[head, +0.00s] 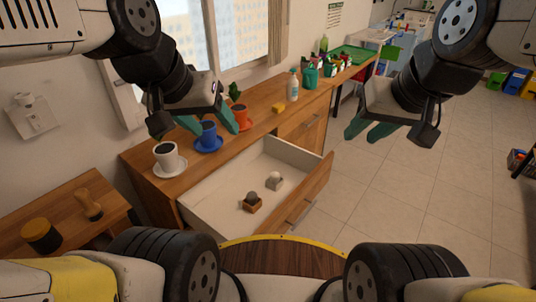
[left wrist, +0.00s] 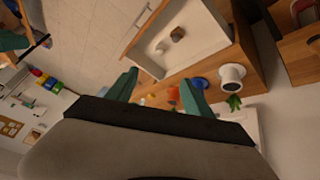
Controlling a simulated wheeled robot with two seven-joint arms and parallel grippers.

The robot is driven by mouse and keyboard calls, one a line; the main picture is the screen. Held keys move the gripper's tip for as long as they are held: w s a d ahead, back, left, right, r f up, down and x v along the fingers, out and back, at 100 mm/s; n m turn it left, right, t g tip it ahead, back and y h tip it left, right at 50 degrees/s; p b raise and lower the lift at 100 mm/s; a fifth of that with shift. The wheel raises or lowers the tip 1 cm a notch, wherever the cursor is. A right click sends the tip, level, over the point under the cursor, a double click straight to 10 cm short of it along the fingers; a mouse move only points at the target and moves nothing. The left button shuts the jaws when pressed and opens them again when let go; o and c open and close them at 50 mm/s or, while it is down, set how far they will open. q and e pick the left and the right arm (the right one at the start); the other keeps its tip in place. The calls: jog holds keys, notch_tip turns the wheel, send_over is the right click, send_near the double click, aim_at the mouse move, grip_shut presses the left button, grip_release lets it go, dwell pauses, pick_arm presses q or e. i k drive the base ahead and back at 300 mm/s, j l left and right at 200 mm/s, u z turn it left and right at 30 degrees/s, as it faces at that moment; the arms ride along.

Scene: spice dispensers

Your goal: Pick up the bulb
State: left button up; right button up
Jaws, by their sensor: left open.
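No object is plainly recognisable as a bulb. Two small round-topped objects lie in the open drawer (head: 222,190): a brown one with a dark top (head: 252,202) and a pale grey one (head: 274,181). The brown one (left wrist: 178,34) and the grey one (left wrist: 160,47) also show in the left wrist view. My left gripper (head: 208,121) is open and empty, above the counter near the cups and behind the drawer in the head view. Its fingers also show in the left wrist view (left wrist: 159,79). My right gripper (head: 369,128) is open and empty, right of the drawer.
A white cup (head: 167,156), a blue cup (head: 208,136) and an orange cup (head: 240,116) stand on saucers on the wooden counter. A bottle (head: 293,86) stands farther back. A side table (head: 68,211) is at left. The tiled floor at right is open.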

aim_at(274, 176)
jog(key=u, duration=1.95)
jog(key=z, duration=1.85)
jog(key=l+u, duration=0.15)
jog(key=u, duration=0.25)
jog(key=i+l+u, duration=0.1)
jog(key=u, duration=0.25)
jog(key=l+u, duration=0.4)
jog(key=j, duration=0.1)
